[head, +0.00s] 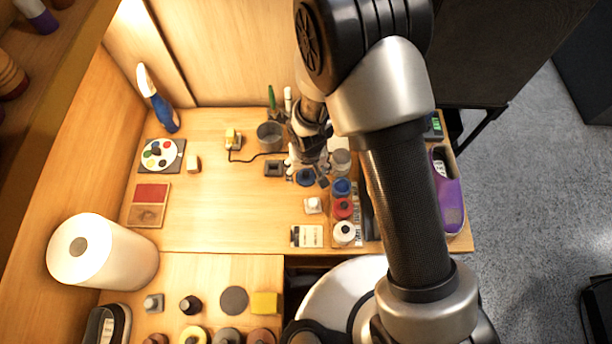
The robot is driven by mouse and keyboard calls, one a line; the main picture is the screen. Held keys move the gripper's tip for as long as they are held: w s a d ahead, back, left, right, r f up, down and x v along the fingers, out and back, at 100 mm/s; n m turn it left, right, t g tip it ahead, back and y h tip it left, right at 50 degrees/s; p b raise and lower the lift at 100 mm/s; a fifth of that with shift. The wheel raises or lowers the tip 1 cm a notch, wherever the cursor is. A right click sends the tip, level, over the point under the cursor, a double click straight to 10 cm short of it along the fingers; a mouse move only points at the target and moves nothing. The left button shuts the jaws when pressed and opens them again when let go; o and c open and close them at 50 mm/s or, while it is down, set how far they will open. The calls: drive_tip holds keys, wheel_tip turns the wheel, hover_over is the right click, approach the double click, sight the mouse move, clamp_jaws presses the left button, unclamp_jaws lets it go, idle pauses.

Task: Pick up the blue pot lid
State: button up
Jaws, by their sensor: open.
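A round blue lid-like disc (305,178) with a darker middle lies on the wooden table, left of the row of paint pots. My gripper (308,172) is over it, pointing down, with its fingers open around or just above the disc. I cannot tell whether the fingers touch it. Part of the disc is hidden by my gripper. A blue pot (342,188) stands to the right, at the far end of the row.
A red pot (343,208) and a white pot (344,233) stand in line. A dark square holder (274,169) and grey cup (270,135) are left. The table's middle is clear.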

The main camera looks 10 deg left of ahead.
sight(306, 174)
drive_tip(key=f, duration=0.1)
drive_tip(key=f+b, duration=0.1)
drive_tip(key=f, duration=0.1)
drive_tip(key=shift+w+a, duration=0.15)
drive_tip(key=shift+w, duration=0.05)
drive_tip(key=shift+r, duration=0.1)
drive_tip(key=shift+c, duration=0.3)
drive_tip(key=c, duration=0.8)
drive_tip(key=shift+r, duration=0.15)
drive_tip(key=shift+c, duration=0.2)
